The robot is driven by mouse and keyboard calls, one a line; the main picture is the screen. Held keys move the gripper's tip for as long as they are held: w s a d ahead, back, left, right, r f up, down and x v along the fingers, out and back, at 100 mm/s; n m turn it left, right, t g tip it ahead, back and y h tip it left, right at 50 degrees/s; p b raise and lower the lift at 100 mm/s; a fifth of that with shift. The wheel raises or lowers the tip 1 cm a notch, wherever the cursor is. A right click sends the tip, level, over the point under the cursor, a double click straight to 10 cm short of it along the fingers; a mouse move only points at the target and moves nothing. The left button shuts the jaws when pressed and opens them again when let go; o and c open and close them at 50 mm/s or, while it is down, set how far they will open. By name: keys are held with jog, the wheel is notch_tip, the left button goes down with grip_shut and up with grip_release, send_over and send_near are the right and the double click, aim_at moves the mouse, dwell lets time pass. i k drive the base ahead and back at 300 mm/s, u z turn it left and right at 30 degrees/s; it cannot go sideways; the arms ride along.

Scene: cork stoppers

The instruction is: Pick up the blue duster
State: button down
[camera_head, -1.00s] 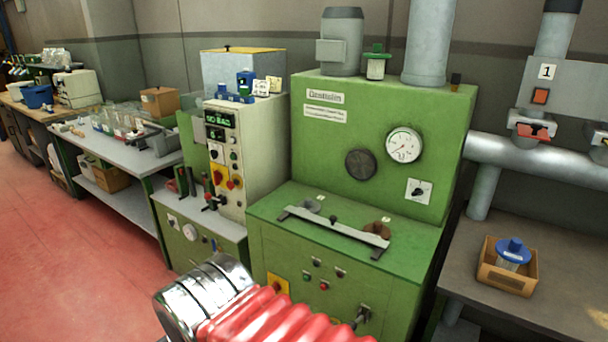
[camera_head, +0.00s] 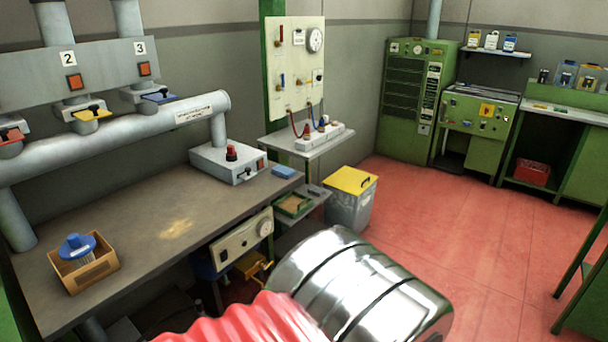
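A small flat blue item (camera_head: 285,172) lies at the right end of the grey-brown bench top (camera_head: 140,215), beside a grey box with a red knob (camera_head: 229,161). It looks like a folded blue duster, but it is too small to be sure. Part of my arm, chrome with a red ribbed sleeve, fills the lower middle of the picture, well in front of the bench. My gripper's fingers do not show.
A cardboard box (camera_head: 88,273) with a blue-topped item (camera_head: 77,247) stands at the bench's left. A thick grey pipe (camera_head: 120,130) runs above the bench. A grey bin with a yellow lid (camera_head: 352,181) stands right of it. Red floor (camera_head: 480,225) is open at right.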

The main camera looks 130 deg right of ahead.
aim_at(286, 173)
jog(key=z, duration=4.3)
